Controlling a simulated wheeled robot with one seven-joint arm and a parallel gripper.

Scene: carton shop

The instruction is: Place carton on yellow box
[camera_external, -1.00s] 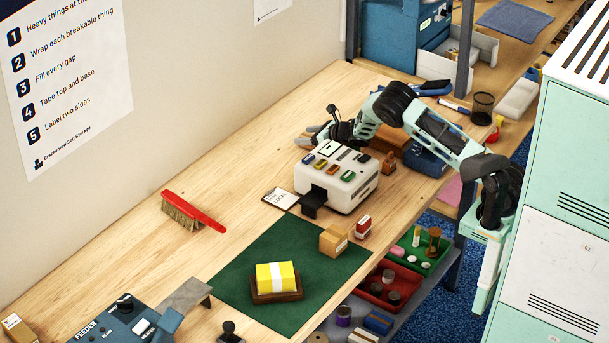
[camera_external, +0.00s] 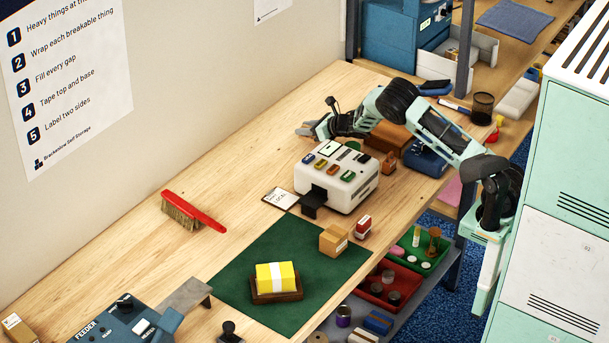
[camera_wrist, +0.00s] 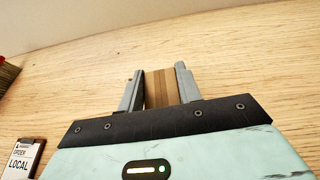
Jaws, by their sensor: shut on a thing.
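My gripper (camera_wrist: 160,82) is shut on a brown carton (camera_wrist: 161,88) with a darker stripe, seen between the two grey fingers in the wrist view. In the external view my gripper (camera_external: 307,130) is above the bench behind the white machine; the carton in it is hard to make out there. The yellow box (camera_external: 266,279) with a white band sits in a brown wooden tray (camera_external: 277,297) on the green mat, well to the front left of my gripper. Another cardboard box (camera_external: 333,240) with a label stands on the mat's right part.
The white machine (camera_external: 350,192) with coloured buttons stands between my gripper and the green mat (camera_external: 235,280). A red brush (camera_external: 195,211) and an order card (camera_external: 280,198) lie on the bench. A red-and-white block (camera_external: 363,226) is near the mat. Bare wood lies left of the machine.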

